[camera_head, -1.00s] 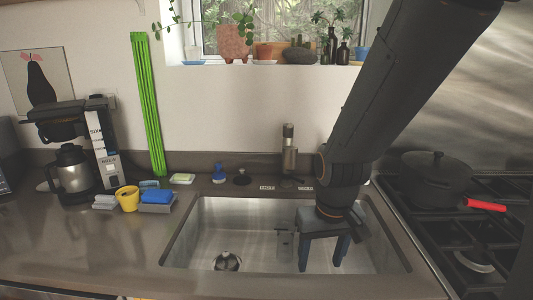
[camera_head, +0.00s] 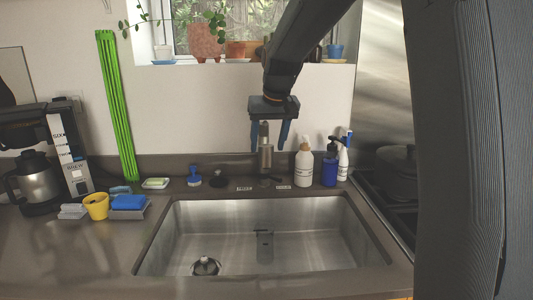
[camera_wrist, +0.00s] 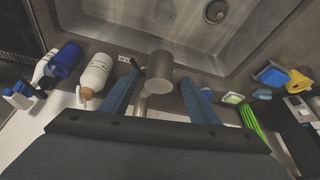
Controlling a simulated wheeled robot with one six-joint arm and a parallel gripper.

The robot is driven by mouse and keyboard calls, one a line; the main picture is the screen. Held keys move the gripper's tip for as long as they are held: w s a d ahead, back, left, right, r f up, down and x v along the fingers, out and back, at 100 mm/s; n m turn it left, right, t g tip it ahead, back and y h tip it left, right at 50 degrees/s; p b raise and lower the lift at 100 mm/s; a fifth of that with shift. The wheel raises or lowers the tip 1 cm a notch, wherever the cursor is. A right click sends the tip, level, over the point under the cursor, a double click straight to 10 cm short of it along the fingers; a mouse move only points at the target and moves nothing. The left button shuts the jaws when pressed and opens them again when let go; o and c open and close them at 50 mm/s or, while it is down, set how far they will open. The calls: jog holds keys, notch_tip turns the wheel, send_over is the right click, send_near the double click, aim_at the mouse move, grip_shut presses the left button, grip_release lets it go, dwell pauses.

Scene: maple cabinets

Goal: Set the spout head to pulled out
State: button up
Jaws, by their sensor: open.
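The faucet (camera_head: 265,158) is a metal cylinder standing behind the sink, and its spout head (camera_wrist: 160,72) shows as a short grey cylinder in the wrist view. I cannot tell where the head joins the faucet body. My gripper (camera_head: 269,148) points down over the faucet with two blue fingers. It is open, with one finger on each side of the faucet's upper part. In the wrist view my gripper (camera_wrist: 158,100) shows gaps between the spout head and both fingers. Nothing is held.
The empty steel sink (camera_head: 310,230) lies in front. A white bottle (camera_head: 304,165) and a blue bottle (camera_head: 329,170) stand right of the faucet. A blue brush (camera_head: 194,176) and yellow cup (camera_head: 96,206) are left. The window sill with pots (camera_head: 236,50) is behind.

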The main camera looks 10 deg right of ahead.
aim_at(267, 146)
jog(key=shift+p+x, duration=0.45)
jog(key=shift+x, duration=1.85)
